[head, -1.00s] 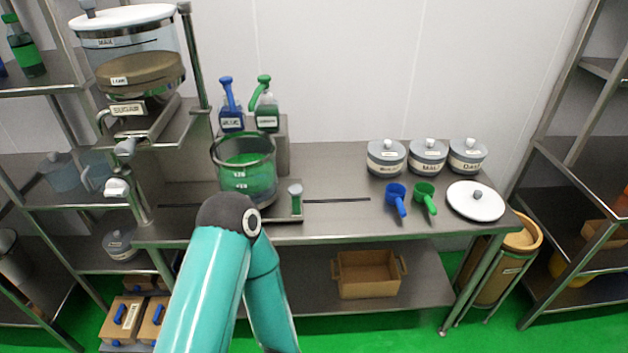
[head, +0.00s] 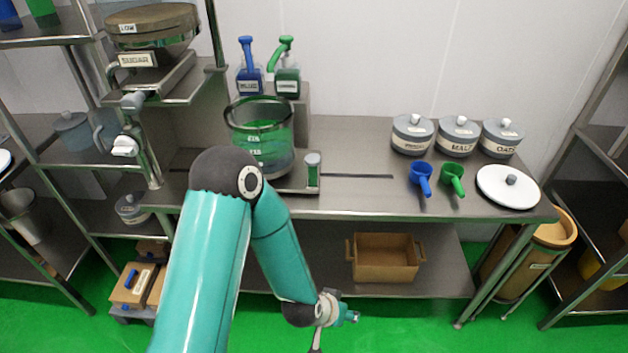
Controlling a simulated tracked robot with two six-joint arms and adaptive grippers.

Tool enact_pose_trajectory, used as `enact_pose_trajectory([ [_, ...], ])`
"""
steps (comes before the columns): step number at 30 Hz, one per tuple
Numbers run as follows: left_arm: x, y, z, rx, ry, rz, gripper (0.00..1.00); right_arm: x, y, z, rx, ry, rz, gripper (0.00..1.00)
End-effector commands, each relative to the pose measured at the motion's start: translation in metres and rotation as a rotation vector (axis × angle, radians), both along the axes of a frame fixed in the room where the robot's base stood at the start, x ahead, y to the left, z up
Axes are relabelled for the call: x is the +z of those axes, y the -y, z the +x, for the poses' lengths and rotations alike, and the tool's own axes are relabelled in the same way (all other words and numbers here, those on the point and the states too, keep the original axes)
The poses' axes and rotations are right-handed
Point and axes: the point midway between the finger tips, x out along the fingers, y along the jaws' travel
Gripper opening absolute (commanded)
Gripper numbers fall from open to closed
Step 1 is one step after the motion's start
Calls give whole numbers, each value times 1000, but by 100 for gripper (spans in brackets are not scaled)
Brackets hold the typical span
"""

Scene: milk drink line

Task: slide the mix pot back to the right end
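The mix pot (head: 262,145) is a clear, dark-rimmed vessel with green showing in it. It stands upright on a flat metal carriage (head: 290,187) on the steel bench, left of the middle. A dark slot (head: 355,176) runs along the bench to the right of the carriage. One teal arm, which I take as my left, rises in front of the pot and bends down. Its wrist end (head: 335,310) is low, before the bench, apart from the pot; its fingers are unclear. My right gripper is not in view.
Blue and green pump bottles (head: 249,78) (head: 287,78) stand behind the pot. Labelled jars (head: 459,135), blue and green scoops (head: 421,176) (head: 453,177) and a white lid (head: 508,187) occupy the bench's right. A brown crate (head: 385,258) sits on the lower shelf.

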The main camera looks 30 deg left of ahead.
Motion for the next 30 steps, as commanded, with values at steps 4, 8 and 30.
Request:
enact_pose_trajectory([
  [4,26,-47,78,113,365,167,52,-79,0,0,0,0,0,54],
  [8,80,-89,108,239,625,320,52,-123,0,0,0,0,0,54],
  [30,183,-183,131,515,941,576,52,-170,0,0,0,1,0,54],
])
